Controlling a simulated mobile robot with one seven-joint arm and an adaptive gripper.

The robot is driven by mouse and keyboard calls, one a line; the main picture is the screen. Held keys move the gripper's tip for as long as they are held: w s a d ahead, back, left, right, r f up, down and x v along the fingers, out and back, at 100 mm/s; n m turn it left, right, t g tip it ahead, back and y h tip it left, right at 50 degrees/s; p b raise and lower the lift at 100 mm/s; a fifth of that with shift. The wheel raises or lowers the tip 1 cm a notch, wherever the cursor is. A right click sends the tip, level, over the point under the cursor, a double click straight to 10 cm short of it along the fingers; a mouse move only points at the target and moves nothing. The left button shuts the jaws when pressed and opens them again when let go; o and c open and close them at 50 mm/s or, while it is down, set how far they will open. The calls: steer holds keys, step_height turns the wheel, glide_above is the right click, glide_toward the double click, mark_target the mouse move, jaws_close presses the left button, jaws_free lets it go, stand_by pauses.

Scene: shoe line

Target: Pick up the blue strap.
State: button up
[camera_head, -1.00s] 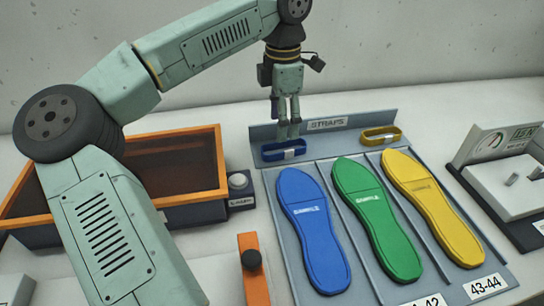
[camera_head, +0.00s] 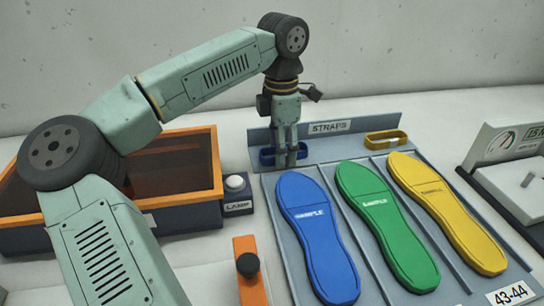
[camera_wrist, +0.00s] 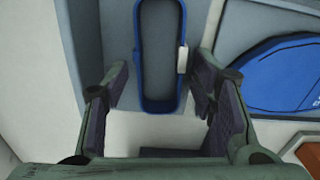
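The blue strap (camera_head: 267,157) is a flat loop with a pale tag, on the grey tray's straps section at its back left. In the head view my gripper (camera_head: 285,163) reaches down in front of it and hides its middle. In the wrist view the strap (camera_wrist: 141,93) stretches away between the lines of the fingers, with its near end close to the gap. My gripper (camera_wrist: 160,108) is open, a finger on either side, with nothing held. Whether a finger touches the strap cannot be told.
A yellow strap (camera_head: 386,138) lies to the right in the straps section. Blue (camera_head: 318,235), green (camera_head: 388,225) and yellow (camera_head: 448,210) insoles lie in front. An orange-rimmed bin (camera_head: 217,165) and a lamp button (camera_head: 235,183) are at left. A gauge device (camera_head: 510,140) stands at right.

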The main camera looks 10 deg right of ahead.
steer(key=c, duration=1)
steer(key=shift+r, duration=0.1)
steer(key=shift+r+p, duration=0.6)
step_height(320, 180, up, 2)
steer(key=shift+r+p, duration=0.15)
steer(key=shift+p, duration=0.8)
steer(key=s+d, duration=0.3)
steer(key=d, duration=0.1)
steer(key=s+d+r, duration=0.1)
steer(key=s+d, duration=0.6)
steer(key=d, duration=0.1)
steer(key=shift+s+d+r, duration=0.1)
steer(key=shift+s+r, duration=0.05)
steer(key=shift+s, duration=0.05)
